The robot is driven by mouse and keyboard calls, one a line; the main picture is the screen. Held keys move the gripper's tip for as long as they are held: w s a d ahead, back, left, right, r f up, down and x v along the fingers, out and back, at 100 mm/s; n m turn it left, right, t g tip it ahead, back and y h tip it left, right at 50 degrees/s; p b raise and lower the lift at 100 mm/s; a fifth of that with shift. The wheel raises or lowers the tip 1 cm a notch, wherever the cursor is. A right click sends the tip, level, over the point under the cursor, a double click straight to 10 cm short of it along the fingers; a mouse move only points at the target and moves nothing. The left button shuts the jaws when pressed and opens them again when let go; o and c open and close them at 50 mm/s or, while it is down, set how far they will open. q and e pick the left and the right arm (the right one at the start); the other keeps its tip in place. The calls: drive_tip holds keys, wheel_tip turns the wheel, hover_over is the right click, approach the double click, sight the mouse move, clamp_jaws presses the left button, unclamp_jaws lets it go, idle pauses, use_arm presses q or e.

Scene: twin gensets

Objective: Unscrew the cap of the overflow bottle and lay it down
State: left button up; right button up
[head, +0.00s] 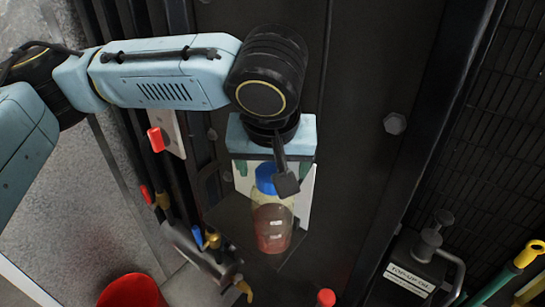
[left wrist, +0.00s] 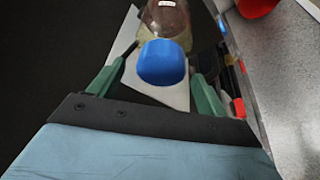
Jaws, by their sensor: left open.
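The overflow bottle (head: 272,228) is clear, with reddish liquid inside, and stands against the dark panel in the head view. Its blue cap (head: 265,181) is on its top. My left gripper (head: 266,170) is at the cap, coming from above, with its green fingers apart. The bottle (left wrist: 166,18) shows beyond the cap, partly cut off. Part of the cap is hidden by a dark piece in the head view. My right gripper is not visible.
A white plate (head: 306,198) is behind the bottle. Red and blue valve handles (head: 156,139) are on the left. A red bucket (head: 132,292) is at the lower left, and a dark top-up oil can (head: 409,273) at the lower right.

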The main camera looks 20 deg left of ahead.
use_arm(q)
drive_tip(key=c, duration=1.1)
drive_tip(key=shift+o, duration=0.2)
drive_tip(key=n+p, duration=0.1)
drive_tip(key=n+y+p, duration=0.1)
drive_tip(key=n+p, duration=0.1)
drive_tip(key=shift+d+r, duration=0.1)
drive_tip(key=shift+r, duration=0.3)
drive_tip(key=shift+w+n+g+y+p, duration=0.1)
drive_tip(key=shift+n+g+y+p, duration=0.2)
drive_tip(key=shift+n+p, duration=0.2)
drive_tip(key=shift+f, duration=0.1)
drive_tip(key=shift+f+n, duration=0.1)
drive_tip(key=shift+n, duration=0.2)
